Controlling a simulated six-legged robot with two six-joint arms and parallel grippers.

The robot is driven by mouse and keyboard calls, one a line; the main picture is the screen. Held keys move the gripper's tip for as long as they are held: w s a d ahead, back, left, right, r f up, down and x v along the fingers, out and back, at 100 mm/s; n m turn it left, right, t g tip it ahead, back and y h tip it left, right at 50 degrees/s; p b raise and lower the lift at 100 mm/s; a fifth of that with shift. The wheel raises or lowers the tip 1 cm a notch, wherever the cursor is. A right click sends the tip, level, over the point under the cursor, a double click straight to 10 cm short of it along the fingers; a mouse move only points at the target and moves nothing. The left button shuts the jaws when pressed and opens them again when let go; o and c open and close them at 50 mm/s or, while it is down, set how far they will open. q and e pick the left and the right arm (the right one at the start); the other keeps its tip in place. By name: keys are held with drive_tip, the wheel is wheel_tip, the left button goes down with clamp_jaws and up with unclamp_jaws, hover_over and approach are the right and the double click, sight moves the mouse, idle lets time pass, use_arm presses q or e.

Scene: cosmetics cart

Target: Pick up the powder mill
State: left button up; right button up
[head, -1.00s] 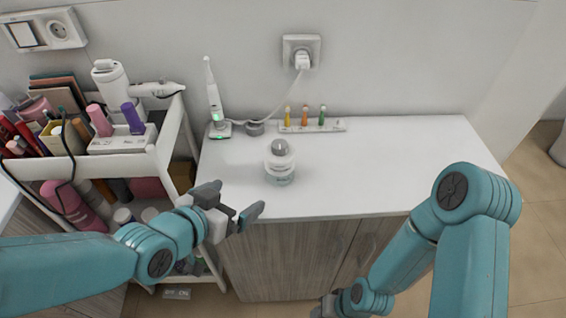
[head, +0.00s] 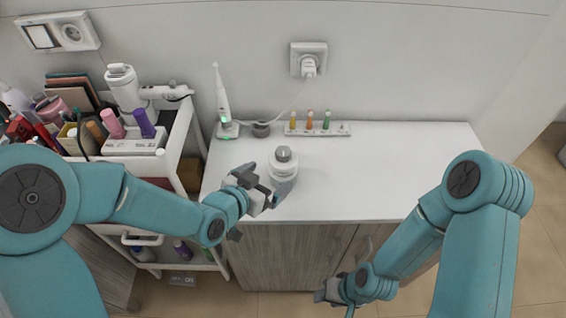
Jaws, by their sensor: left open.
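The powder mill (head: 283,160) looks like a white, round jar with a grey knob on top. It stands upright on the white counter near its front edge. My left gripper (head: 266,183) is open and empty, just in front and to the left of the jar. Its right finger overlaps the jar's lower part in the picture; I cannot tell whether it touches. My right gripper (head: 333,296) hangs low in front of the cabinet doors, away from the jar, and its jaws are too unclear to read.
The counter (head: 400,175) is bare to the right of the jar. At the back stand an electric toothbrush (head: 222,100) and a rack of small colored vials (head: 317,127). A crowded white cart (head: 178,140) stands at the left. A plug sits in the wall socket (head: 309,62).

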sight(275, 174)
use_arm(q)
drive_tip(key=x, duration=0.2)
drive_tip(key=shift+w+d, duration=0.2)
drive_tip(key=shift+w+d+f+p, duration=0.3)
drive_tip(key=shift+w+f+p, duration=0.05)
drive_tip(key=shift+w+p, duration=0.15)
drive_tip(key=p+x, duration=0.1)
drive_tip(key=x, duration=0.2)
drive_tip(key=shift+w+d+f, duration=0.15)
drive_tip(key=shift+f, duration=0.05)
drive_tip(key=shift+w+d+f, duration=0.15)
drive_tip(key=shift+w+f, duration=0.1)
drive_tip(key=shift+s+r, duration=0.1)
drive_tip(key=shift+s, duration=0.05)
drive_tip(key=shift+c, duration=0.7)
drive_tip(key=c, duration=1)
